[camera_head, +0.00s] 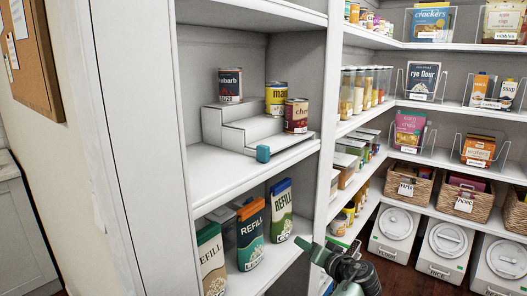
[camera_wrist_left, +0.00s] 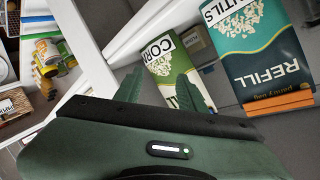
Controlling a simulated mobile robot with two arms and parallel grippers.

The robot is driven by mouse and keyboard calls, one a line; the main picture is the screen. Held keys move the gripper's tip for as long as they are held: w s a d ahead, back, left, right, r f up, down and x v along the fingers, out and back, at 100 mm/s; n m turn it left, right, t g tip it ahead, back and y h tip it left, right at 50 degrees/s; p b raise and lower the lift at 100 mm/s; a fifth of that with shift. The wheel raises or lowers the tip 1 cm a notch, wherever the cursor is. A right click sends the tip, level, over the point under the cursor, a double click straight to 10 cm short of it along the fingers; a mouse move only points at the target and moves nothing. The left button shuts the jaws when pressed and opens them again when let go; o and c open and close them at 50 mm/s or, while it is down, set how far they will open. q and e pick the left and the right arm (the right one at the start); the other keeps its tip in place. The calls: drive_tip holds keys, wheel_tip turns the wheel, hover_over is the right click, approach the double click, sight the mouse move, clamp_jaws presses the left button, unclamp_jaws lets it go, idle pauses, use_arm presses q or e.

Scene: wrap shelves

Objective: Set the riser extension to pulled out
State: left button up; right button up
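The white stepped riser (camera_head: 238,128) stands on the middle shelf and holds several cans. I cannot tell from this view how far the extension is out. My left gripper (camera_head: 312,246) is dark green, in front of the lower shelf, below and to the right of the riser and apart from it. In the left wrist view its two green fingers (camera_wrist_left: 163,92) stand apart with nothing clearly held between them. The riser is not visible in that view. My right gripper is not in view.
Refill pouches (camera_head: 250,233) stand on the shelf below; they also show upside down in the left wrist view (camera_wrist_left: 262,65). A can of rhubarb (camera_head: 230,85) stands on the riser. A white upright panel (camera_head: 322,130) separates this bay from the right-hand shelves.

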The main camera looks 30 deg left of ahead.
use_arm(q)
wheel_tip(320, 180, up, 19)
drive_tip(key=s+a+n+g+y, duration=0.1)
drive_tip(key=s+n+g+y, duration=0.1)
drive_tip(key=s+n+y, duration=0.3)
drive_tip(key=n+g, duration=0.4)
drive_tip(key=n, duration=0.4)
approach(268, 148)
drive_tip(key=a, duration=0.4)
drive_tip(key=shift+n+g+y, duration=0.3)
drive_tip(key=shift+g+y, duration=0.1)
drive_tip(key=a, duration=0.4)
drive_tip(key=w+a+p, duration=0.1)
drive_tip(key=a, duration=0.1)
drive_tip(key=shift+w+a+f, duration=0.1)
drive_tip(key=shift+a+f, duration=0.15)
drive_tip(key=shift+a, duration=0.15)
drive_tip(key=shift+a+f, duration=0.1)
drive_tip(key=shift+a, duration=0.2)
clamp_jaws()
